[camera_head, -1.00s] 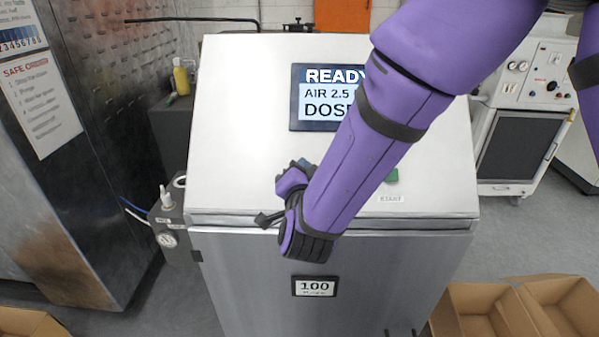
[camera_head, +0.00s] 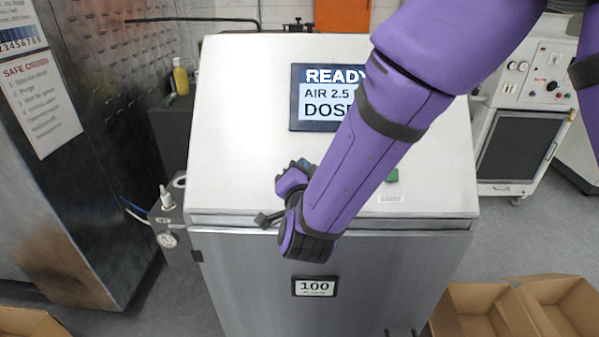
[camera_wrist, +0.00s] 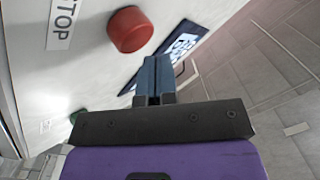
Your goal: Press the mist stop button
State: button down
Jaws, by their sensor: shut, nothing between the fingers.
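A red round button (camera_wrist: 129,29) stands out from the white panel in the wrist view, beside a label (camera_wrist: 63,22) ending in "TOP". My gripper (camera_wrist: 155,62) is shut and empty, with its blue fingertips just below and right of the red button; I see a small gap in the picture and no clear contact. In the head view my arm hides the red button, and only a bit of my gripper (camera_head: 302,164) shows over the sloped white panel (camera_head: 245,110) of the machine. The display (camera_head: 325,97) reads READY.
A green button (camera_head: 392,176) sits right of my forearm, above a small label; it also shows at lower left in the wrist view (camera_wrist: 75,116). Open cardboard boxes (camera_head: 470,296) stand at lower right. A grey box with a gauge (camera_head: 167,240) is on the machine's left side.

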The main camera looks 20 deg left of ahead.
jog(key=shift+w, duration=0.1)
dwell(0.3)
jog(key=shift+w+f, duration=0.2)
jog(key=shift+f, duration=0.1)
jog(key=shift+w+a+f, duration=0.1)
jog(key=shift+w+f, duration=0.2)
jog(key=shift+w, duration=0.05)
dwell(0.9)
jog(key=shift+s+r, duration=0.6)
jog(key=shift+s, duration=0.05)
jog(key=shift+r, duration=0.1)
jog(key=shift+s+d+r, duration=0.3)
jog(key=shift+s+r, duration=0.55)
jog(key=shift+s+d+r, duration=0.25)
jog(key=shift+s+r, duration=0.6)
